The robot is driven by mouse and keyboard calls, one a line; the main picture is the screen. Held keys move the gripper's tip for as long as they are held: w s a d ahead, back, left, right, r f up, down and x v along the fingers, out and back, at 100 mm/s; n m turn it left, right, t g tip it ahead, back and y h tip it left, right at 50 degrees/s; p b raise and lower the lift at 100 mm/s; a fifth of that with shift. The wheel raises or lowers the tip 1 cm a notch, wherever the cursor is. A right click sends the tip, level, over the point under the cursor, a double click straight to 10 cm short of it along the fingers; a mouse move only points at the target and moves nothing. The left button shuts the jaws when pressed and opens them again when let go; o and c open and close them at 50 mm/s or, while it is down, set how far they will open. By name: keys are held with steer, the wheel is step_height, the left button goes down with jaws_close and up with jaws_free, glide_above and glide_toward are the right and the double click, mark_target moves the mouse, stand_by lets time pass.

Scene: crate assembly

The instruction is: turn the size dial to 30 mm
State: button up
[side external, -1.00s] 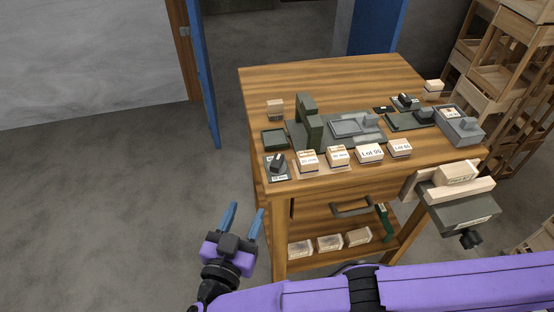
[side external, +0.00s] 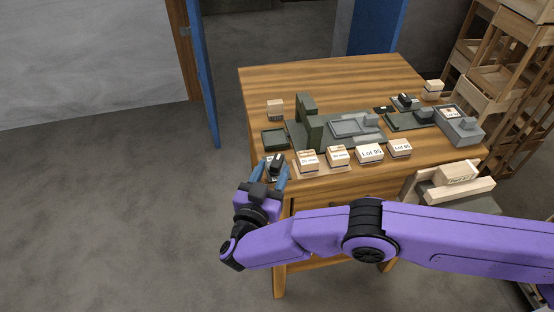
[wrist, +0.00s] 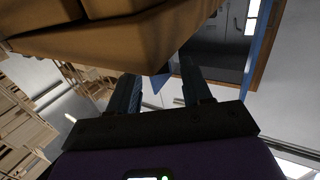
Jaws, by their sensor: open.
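The size dial (side external: 275,160), a dark knob on a small grey plate, sits at the front left corner of the workbench in the side view. Its label is mostly covered, and its setting cannot be read. My gripper (side external: 273,172) is open at that corner, with its blue fingers spread on either side of the dial's near part. Whether they touch it, I cannot tell.
Several labelled blocks (side external: 370,153) stand along the front edge of the workbench (side external: 330,75), right of the dial. A dark green upright fixture (side external: 308,122) stands behind them. Floor at left is clear.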

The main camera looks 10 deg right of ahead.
mark_target(279, 169)
steer(key=shift+x, duration=2.15)
jaws_close()
steer(key=shift+s+n+t+y, duration=0.1)
steer(key=shift+n+t+y, duration=0.3)
steer(key=shift+n+y, duration=0.3)
steer(key=shift+n+t+y, duration=0.4)
steer(key=shift+n+y, duration=0.65)
steer(key=shift+y, duration=0.7)
steer(key=shift+n+t+y, duration=0.4)
steer(key=shift+n+y, duration=0.65)
steer(key=shift+y, duration=1)
